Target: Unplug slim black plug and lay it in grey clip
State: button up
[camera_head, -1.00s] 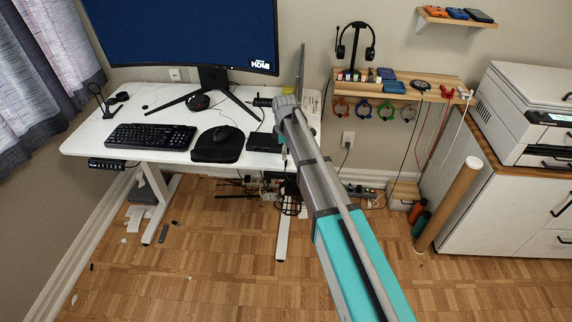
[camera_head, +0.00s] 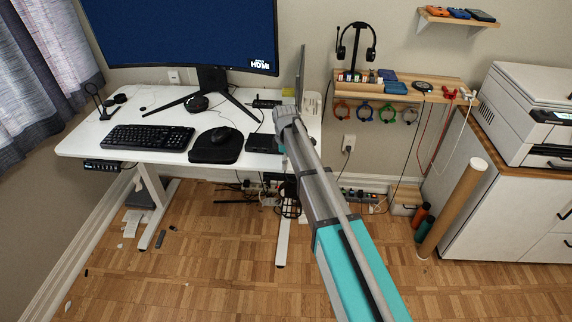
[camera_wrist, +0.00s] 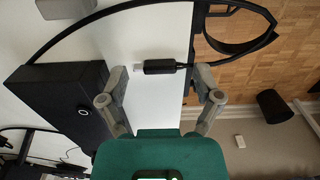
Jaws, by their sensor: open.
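A slim black plug (camera_wrist: 160,66) with a pale metal tip shows in the wrist view, over the white desk (camera_wrist: 155,105) near its edge. Its tip is bare, pointing left, and its cable runs right. I cannot tell whether it rests on the desk. My gripper (camera_wrist: 160,75) is open, with one finger on each side of the plug and gaps visible. In the head view my arm hides the plug and most of the gripper at the desk's right side. The grey clip (camera_head: 410,116) hangs rightmost in the row under the wooden wall shelf (camera_head: 440,92).
A black box (camera_wrist: 65,95) sits close to the left finger. A black cable loop (camera_wrist: 240,45) hangs past the desk edge. Orange, blue and green clips hang left of the grey one. A laptop (camera_head: 300,75) stands upright at the desk's right end. Cables hang right of the clips.

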jog(key=c, duration=0.7)
jog(key=shift+r, duration=0.25)
notch_tip(320, 180, up, 2)
jog(key=shift+r+p, duration=0.1)
jog(key=shift+p, duration=1.15)
jog(key=s+d+r+p, duration=0.1)
jog(key=s+r+p, duration=0.2)
jog(key=s, duration=0.1)
jog(key=s+d+r+p, duration=0.1)
jog(key=s+r+p, duration=0.3)
jog(key=s, duration=0.1)
jog(key=s+d+r+p, duration=0.2)
jog(key=s+r+p, duration=0.1)
jog(key=s, duration=0.1)
jog(key=shift+s+r, duration=0.2)
jog(key=shift+s, duration=0.05)
jog(key=shift+s, duration=0.1)
